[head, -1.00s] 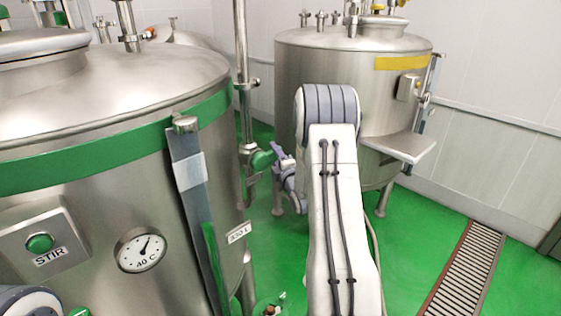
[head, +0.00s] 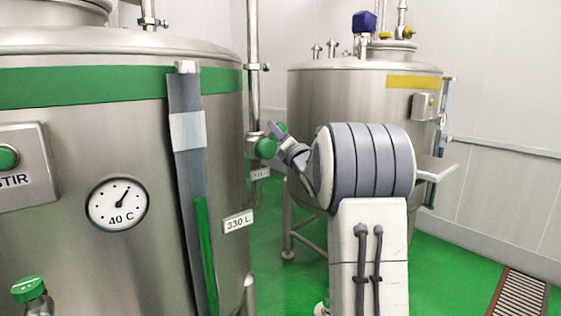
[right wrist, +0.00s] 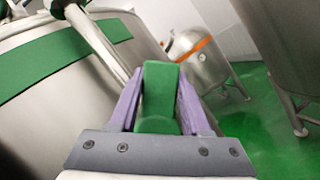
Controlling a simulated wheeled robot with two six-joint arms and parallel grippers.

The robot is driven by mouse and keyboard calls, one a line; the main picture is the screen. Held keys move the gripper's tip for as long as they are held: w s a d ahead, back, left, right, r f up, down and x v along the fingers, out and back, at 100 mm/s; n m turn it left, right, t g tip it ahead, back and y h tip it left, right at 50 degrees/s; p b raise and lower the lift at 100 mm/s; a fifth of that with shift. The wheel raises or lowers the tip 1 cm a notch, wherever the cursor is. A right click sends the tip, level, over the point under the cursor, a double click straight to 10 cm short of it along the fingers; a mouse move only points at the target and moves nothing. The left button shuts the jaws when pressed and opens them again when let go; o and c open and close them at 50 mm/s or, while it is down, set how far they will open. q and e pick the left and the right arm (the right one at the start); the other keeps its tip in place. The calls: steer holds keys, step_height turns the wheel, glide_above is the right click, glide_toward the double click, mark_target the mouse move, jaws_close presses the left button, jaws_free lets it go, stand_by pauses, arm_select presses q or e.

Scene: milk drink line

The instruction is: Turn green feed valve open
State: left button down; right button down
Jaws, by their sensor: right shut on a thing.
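The green feed valve handle (head: 266,149) sits on the upright steel pipe just right of the green-banded tank. In the right wrist view the green handle (right wrist: 158,98) stands between the two purple fingers, which are shut on it. My right gripper (head: 277,131) reaches it from the right in the head view, tilted up to the left. Part of the handle is hidden behind the fingers. My left gripper is not in view.
The green-banded tank (head: 120,240) with a dial (head: 117,203) and sight gauge (head: 187,150) fills the left. A yellow-banded tank (head: 340,95) stands behind my right arm. A floor drain (head: 520,298) lies at lower right.

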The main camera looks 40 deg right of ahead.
mark_target(270, 136)
steer(key=a+n+y+b, duration=0.1)
steer(key=n+b, duration=0.2)
steer(key=b, duration=0.1)
steer(key=a+n+t+y+b, duration=0.1)
steer(key=n+y+b, duration=0.1)
steer(key=b, duration=0.3)
steer(key=a+n+y+b, duration=0.1)
steer(key=n+b, duration=0.3)
steer(key=n, duration=0.1)
steer(key=shift+s+r+y, duration=0.1)
steer(key=shift+r+y, duration=0.25)
steer(key=shift+y, duration=0.05)
steer(key=shift+a+r+n+y+b, duration=0.25)
steer(key=shift+a+n+y+b, duration=0.2)
steer(key=shift+n+b, duration=0.6)
steer(key=shift+c, duration=1.8)
jaws_free()
steer(key=shift+r, duration=0.1)
steer(key=shift+s, duration=0.1)
steer(key=b+v, duration=0.3)
steer(key=v, duration=0.7)
steer(key=shift+f, duration=0.25)
